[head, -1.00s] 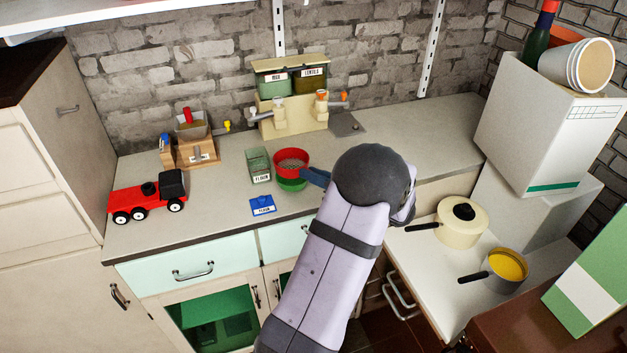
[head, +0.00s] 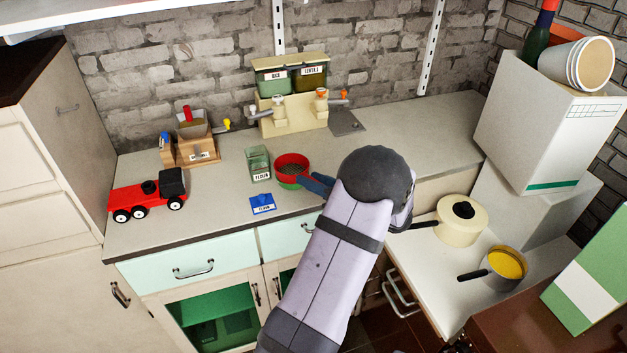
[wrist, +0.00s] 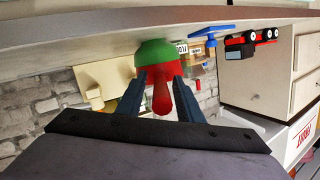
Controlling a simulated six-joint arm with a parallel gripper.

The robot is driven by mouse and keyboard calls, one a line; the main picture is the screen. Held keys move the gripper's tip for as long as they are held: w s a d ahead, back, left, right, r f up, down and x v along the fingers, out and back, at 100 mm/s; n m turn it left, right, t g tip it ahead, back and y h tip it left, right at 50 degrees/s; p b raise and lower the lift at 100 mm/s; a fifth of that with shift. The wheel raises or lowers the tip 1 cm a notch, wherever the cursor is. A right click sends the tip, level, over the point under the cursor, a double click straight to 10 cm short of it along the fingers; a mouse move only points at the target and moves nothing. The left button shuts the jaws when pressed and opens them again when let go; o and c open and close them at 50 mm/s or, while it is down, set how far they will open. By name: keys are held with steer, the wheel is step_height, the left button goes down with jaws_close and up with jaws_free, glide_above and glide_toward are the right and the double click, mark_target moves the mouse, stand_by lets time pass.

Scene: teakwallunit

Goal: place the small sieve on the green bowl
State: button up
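The small sieve (head: 292,162) is red with a mesh inside. It sits level on the green bowl (head: 290,185), of which only a low strip shows in the head view. In the wrist view the green bowl (wrist: 155,48) is against the red sieve (wrist: 150,70), and the sieve's red handle (wrist: 161,98) points toward the camera. My gripper (wrist: 160,76) has one finger on each side of the handle, with gaps between fingers and handle. In the head view my gripper (head: 308,181) is at the sieve's right side, partly hidden by my arm.
A red toy truck (head: 148,196) is farther left. A dispenser (head: 290,115) stands behind. The counter right of the dispenser is mostly clear.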

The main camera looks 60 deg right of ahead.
steer(key=shift+r, duration=0.2)
steer(key=shift+s, duration=0.35)
steer(key=shift+b+v, duration=0.95)
steer(key=shift+v, duration=2.5)
steer(key=shift+w, duration=0.1)
